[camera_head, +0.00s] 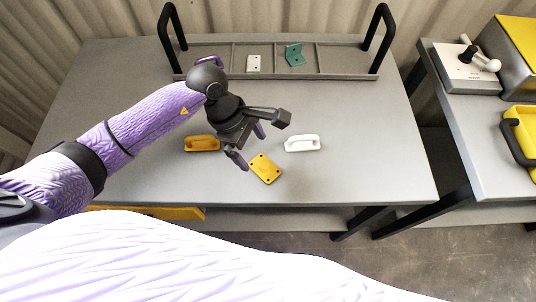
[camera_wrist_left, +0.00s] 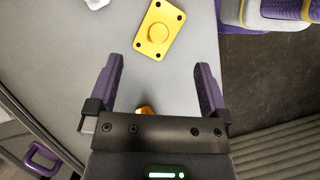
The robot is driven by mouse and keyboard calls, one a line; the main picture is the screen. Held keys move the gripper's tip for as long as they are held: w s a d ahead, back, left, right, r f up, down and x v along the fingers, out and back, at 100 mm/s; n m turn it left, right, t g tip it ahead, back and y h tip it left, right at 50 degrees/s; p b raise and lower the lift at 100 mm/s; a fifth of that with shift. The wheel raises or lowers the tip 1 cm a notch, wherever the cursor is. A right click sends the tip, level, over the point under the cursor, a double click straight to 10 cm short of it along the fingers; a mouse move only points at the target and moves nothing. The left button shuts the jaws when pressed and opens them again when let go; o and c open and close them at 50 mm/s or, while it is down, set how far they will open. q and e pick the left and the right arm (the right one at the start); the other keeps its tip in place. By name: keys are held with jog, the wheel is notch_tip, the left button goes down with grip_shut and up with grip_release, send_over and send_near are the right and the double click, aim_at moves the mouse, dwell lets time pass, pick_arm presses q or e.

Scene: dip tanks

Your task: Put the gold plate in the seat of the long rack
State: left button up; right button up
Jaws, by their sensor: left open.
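The gold plate (camera_head: 265,168) is a flat rounded rectangle with dark corner holes, lying on the grey table near its front. The left wrist view shows the gold plate (camera_wrist_left: 158,30) with a round raised boss, beyond my fingertips. My left gripper (camera_head: 248,145) is open and empty, above and just behind the plate, apart from it. Its two purple fingers (camera_wrist_left: 160,70) are spread wide in the wrist view. The long rack (camera_head: 345,62) is a grey tray with tall black handles at the table's back. It has several divided seats; my arm hides part of its left side.
A white plate (camera_head: 253,63) and a green bent bracket (camera_head: 295,55) sit in the rack. A gold handle (camera_head: 202,143) and a white handle (camera_head: 302,143) lie either side of my gripper. The table's right part is clear. A second table (camera_head: 490,180) stands right, across a gap.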

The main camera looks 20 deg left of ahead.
aim_at(263, 164)
pick_arm(q)
jog(key=b+x, duration=0.1)
jog(key=x, duration=0.5)
jog(key=shift+d+f, duration=0.2)
jog(key=shift+f, duration=0.1)
grip_shut()
